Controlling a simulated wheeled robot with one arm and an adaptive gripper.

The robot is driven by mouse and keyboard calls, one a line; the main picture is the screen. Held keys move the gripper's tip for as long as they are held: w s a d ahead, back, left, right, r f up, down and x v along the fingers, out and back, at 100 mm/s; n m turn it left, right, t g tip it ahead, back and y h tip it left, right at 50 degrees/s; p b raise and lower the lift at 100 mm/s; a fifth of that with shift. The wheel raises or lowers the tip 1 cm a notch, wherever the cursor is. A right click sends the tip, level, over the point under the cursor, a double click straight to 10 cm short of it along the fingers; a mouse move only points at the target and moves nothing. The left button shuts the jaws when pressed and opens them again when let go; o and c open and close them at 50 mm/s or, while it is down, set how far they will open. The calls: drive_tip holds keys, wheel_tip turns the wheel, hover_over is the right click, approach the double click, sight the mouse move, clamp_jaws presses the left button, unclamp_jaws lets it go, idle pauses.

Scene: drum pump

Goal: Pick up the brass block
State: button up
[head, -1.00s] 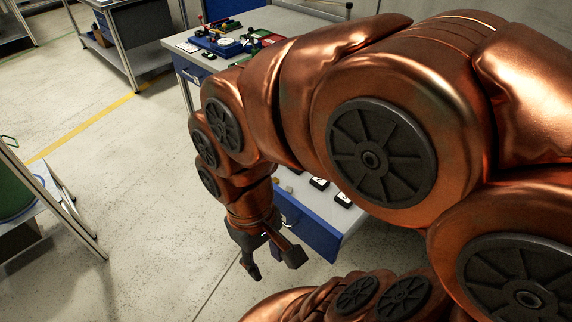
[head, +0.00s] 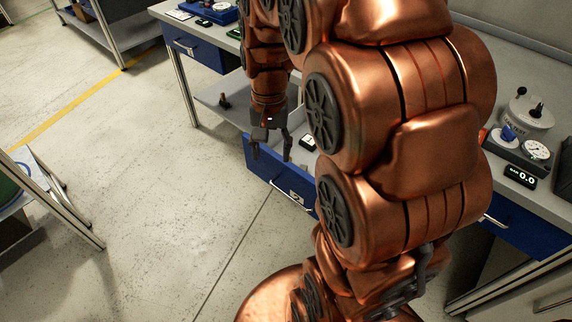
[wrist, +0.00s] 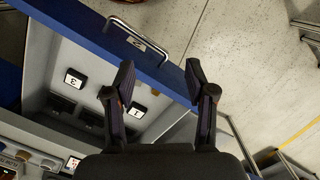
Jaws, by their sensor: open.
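My gripper (head: 271,156) hangs fingers down over the open blue drawer marked 2 (head: 270,180) in the head view. In the wrist view my gripper (wrist: 158,78) is open, its two dark fingers apart with nothing between them. The fingertips overlap the blue drawer front (wrist: 85,25) in that view. Inside the drawer are a tag marked 3 (wrist: 74,79), a tag marked 1 (wrist: 137,109) and dark recesses (wrist: 62,106). My arm and gripper hide part of the drawer.
The drawer handle (wrist: 125,33) sticks out from the front. A small brown object (head: 223,100) stands on a low shelf. The floor (head: 150,200) at left is clear.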

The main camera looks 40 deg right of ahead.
drive_tip(key=w+d+f+m+b, duration=0.1)
drive_tip(key=w+d+f, duration=0.2)
drive_tip(key=w+d+f+m+b, duration=0.1)
drive_tip(key=w+d+f+m, duration=0.1)
drive_tip(key=w+d, duration=0.1)
drive_tip(key=shift+w+f, duration=0.15)
drive_tip(key=shift+f, duration=0.25)
drive_tip(key=shift+w+d+f+m+t+y+b, duration=0.15)
drive_tip(key=shift+w+d+f+m+b, duration=0.7)
drive_tip(key=shift+d+f, duration=0.85)
drive_tip(key=shift+w+d+f+m+t+y+b, duration=0.1)
drive_tip(key=shift+w+d+f+m+b, duration=0.35)
drive_tip(key=shift+w+d+f, duration=1.25)
drive_tip(key=shift+w+d+f+m+t+y+b, duration=0.15)
drive_tip(key=shift+w+d+f+m+b, duration=0.3)
drive_tip(key=shift+d+f+m, duration=1.25)
drive_tip(key=shift+n, duration=0.8)
drive_tip(key=shift+w+a+f+p, duration=0.1)
drive_tip(key=shift+a+f, duration=0.35)
drive_tip(key=shift+f, duration=0.6)
drive_tip(key=shift+a+f+p, duration=0.15)
drive_tip(key=shift+a+f, duration=0.25)
drive_tip(key=shift+f, duration=0.6)
drive_tip(key=shift+w+a+f+p, duration=0.1)
drive_tip(key=shift+a+f, duration=0.35)
drive_tip(key=shift+f, duration=0.6)
drive_tip(key=shift+c, duration=0.3)
clamp_jaws()
